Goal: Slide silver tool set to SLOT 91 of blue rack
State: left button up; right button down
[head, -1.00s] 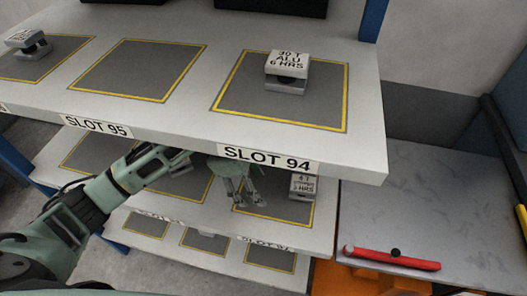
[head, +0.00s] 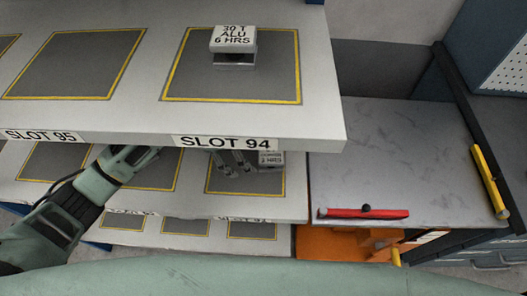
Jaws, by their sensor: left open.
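The rack has white shelves; the top shelf (head: 120,125) carries the labels SLOT 95 and SLOT 94. A label on the middle shelf's front edge (head: 243,219) is too foreshortened to read surely. A grey tool set with a white lettered top (head: 271,158) sits on the middle shelf, below the SLOT 94 label and partly hidden by the top shelf. My left gripper (head: 236,166) is open, just left of this tool set, reaching under the top shelf. Contact cannot be told. Another tool set (head: 234,44), marked 30 T ALU 6 HRS, stands on SLOT 94's pad. My right gripper is out of view.
The top shelf hangs close above my left gripper. Yellow-bordered pads (head: 150,172) left of it on the middle shelf look empty. A grey bench (head: 400,150) with a red-handled bar (head: 363,213) stands right, above an orange part (head: 335,243).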

aim_at(267, 155)
pick_arm(q)
jog(key=d+p, duration=0.1)
jog(key=d, duration=0.6)
jog(key=shift+w+d+r+p, duration=0.1)
jog(key=shift+d+p, duration=0.1)
jog(key=shift+p, duration=0.2)
jog(key=shift+d+f, duration=0.1)
jog(key=shift+f, duration=0.6)
jog(key=shift+c, duration=0.2)
grip_shut()
jog(key=shift+w, duration=0.1)
